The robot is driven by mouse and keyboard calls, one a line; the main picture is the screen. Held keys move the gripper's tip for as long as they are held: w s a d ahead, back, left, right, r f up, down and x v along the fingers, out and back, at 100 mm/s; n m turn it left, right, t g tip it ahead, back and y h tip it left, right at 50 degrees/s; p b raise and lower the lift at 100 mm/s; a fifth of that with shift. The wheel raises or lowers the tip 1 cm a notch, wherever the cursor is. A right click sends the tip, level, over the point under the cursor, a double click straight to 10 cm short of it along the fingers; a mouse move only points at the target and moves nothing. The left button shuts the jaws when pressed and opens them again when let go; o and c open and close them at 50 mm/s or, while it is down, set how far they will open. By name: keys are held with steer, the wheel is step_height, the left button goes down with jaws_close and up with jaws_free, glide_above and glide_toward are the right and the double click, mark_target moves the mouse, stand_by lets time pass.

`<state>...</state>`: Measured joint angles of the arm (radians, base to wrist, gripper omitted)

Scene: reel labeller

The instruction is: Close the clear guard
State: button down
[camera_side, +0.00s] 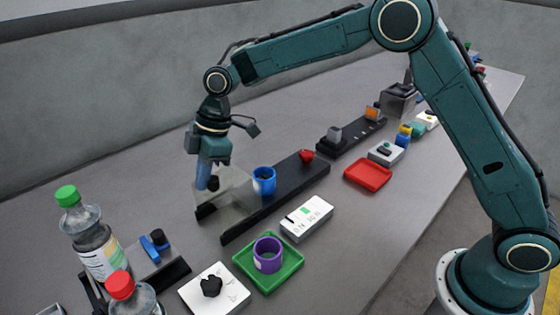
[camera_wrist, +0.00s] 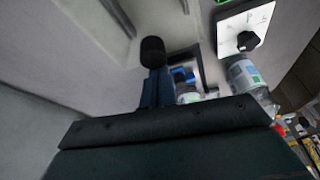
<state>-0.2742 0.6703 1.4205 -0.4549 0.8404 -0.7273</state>
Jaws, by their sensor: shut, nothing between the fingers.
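The clear guard (camera_side: 236,194) is a see-through panel standing tilted at the left end of a long black base (camera_side: 285,197). A blue reel (camera_side: 264,181) sits on the base beside the panel, and a red knob (camera_side: 306,156) is farther along it. My gripper (camera_side: 208,183) points down at the guard's left side, with its fingers together and empty. I cannot tell whether it touches the panel. In the wrist view the dark fingertip (camera_wrist: 153,52) hangs over grey table; the guard is not clear there.
Bottles with green (camera_side: 66,195) and red (camera_side: 120,285) caps stand front left. A white plate with a black knob (camera_side: 235,297), a green tray (camera_side: 292,279) with a purple ring, a white display box (camera_side: 307,217) and a red tray (camera_side: 368,174) lie nearby. Table behind the guard is clear.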

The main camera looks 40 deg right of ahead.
mark_target(229, 176)
steer(key=d, duration=1.3)
steer(key=shift+d, duration=0.25)
steer(key=shift+w+a, duration=0.15)
steer(key=shift+a, duration=0.45)
steer(key=a, duration=0.3)
steer(key=shift+w+a, duration=0.3)
steer(key=shift+a, duration=0.05)
steer(key=v, duration=1)
steer(key=shift+d+r, duration=0.1)
